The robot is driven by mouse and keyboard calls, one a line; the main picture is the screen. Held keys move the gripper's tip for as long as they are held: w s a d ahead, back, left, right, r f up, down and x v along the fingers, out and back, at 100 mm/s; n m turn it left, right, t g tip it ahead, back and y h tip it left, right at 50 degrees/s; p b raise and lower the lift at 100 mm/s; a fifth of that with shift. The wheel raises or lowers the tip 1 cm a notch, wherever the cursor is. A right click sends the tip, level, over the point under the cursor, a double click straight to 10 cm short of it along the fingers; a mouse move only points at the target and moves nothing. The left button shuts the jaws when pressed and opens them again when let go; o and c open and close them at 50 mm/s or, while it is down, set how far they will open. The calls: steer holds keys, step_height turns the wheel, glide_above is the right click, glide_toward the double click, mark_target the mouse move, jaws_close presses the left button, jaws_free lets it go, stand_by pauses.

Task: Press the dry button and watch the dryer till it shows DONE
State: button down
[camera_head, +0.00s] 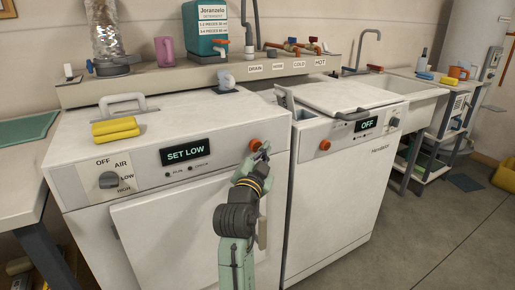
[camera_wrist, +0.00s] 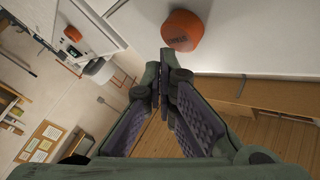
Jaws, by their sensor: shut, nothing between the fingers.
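The dryer (camera_head: 80,165) is the white machine on the left in the head view. Its display (camera_head: 185,152) reads SET LOW. Its dial (camera_head: 109,180) is marked OFF, AIR, LOW and HIGH. The orange dry button (camera_head: 255,144) is at the right end of its panel; it also shows large at the top of the wrist view (camera_wrist: 182,31), with lettering too blurred to read surely. My gripper (camera_head: 263,152) is shut and empty, its tips close beside the button; they also show in the wrist view (camera_wrist: 166,62). I cannot tell whether they touch it.
A second white machine (camera_head: 330,190), with display (camera_head: 366,125) reading OFF and its own orange button (camera_head: 324,145), stands close on the right. A yellow sponge (camera_head: 115,129) lies on the dryer. A shelf (camera_head: 185,84) with a detergent jug (camera_head: 206,28) runs behind. Open floor lies front right.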

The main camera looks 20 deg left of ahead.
steer(key=shift+w+a, duration=0.2)
steer(key=shift+a, duration=0.1)
steer(key=shift+w+a+b, duration=0.45)
steer(key=shift+w+a, duration=0.05)
steer(key=shift+a, duration=0.15)
stand_by(1.0)
stand_by(0.4)
steer(key=shift+s+d, duration=0.75)
steer(key=shift+d, duration=0.25)
steer(key=shift+s+d, duration=0.1)
steer(key=s+d, duration=0.1)
steer(key=d, duration=0.1)
steer(key=s+d, duration=0.1)
steer(key=s, duration=0.1)
steer(key=shift+d, duration=0.4)
